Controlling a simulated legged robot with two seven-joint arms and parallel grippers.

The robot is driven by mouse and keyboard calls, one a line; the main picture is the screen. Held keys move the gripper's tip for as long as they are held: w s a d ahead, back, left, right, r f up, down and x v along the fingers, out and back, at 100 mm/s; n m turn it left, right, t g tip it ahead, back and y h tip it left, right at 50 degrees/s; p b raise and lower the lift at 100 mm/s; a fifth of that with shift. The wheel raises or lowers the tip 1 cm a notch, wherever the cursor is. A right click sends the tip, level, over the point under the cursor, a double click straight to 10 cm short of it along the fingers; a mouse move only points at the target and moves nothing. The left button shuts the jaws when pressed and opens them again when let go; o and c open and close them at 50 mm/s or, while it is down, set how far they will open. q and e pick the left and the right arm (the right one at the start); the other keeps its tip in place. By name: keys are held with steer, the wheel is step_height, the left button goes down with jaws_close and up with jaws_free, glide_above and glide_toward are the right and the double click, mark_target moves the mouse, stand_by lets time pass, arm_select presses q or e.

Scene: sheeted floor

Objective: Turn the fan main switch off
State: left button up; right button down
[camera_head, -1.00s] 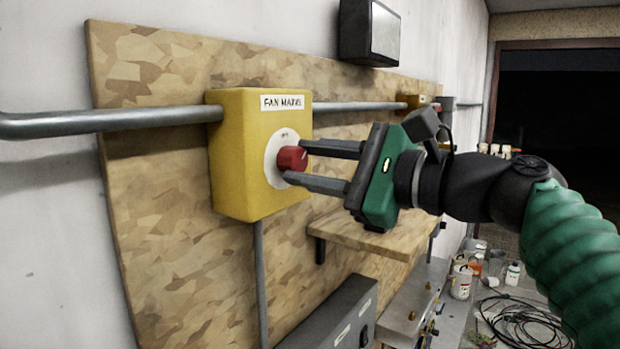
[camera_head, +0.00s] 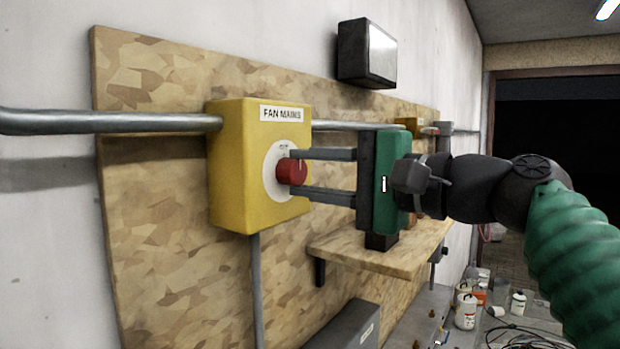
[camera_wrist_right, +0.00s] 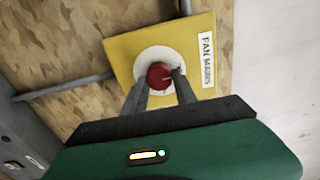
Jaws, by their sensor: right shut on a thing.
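The yellow switch box (camera_head: 235,175) labelled FAN MAINS (camera_head: 281,113) is mounted on a chipboard panel. A red round knob (camera_head: 290,171) sits on a white disc on its front face. My right gripper (camera_head: 298,174) reaches in from the right with its two grey fingers at the knob, one above and one below, shut on it. In the right wrist view the red knob (camera_wrist_right: 160,76) lies between the fingertips and the box (camera_wrist_right: 125,53) appears rotated. The exact contact is partly hidden by the fingers. My left gripper is not in view.
A grey conduit (camera_head: 110,122) enters the box from the left. A black lamp-like box (camera_head: 367,53) is above right. A wooden shelf (camera_head: 385,258) sits below my right gripper. Bottles (camera_head: 466,310) and cables lie at the lower right.

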steer(key=shift+f, duration=0.25)
steer(key=c, duration=1.3)
jaws_free()
steer(key=o, duration=0.3)
steer(key=shift+r, duration=0.1)
steer(key=b+v, duration=0.3)
steer(key=v, duration=1.4)
steer(key=shift+w+a, duration=0.1)
steer(key=shift+w, duration=0.05)
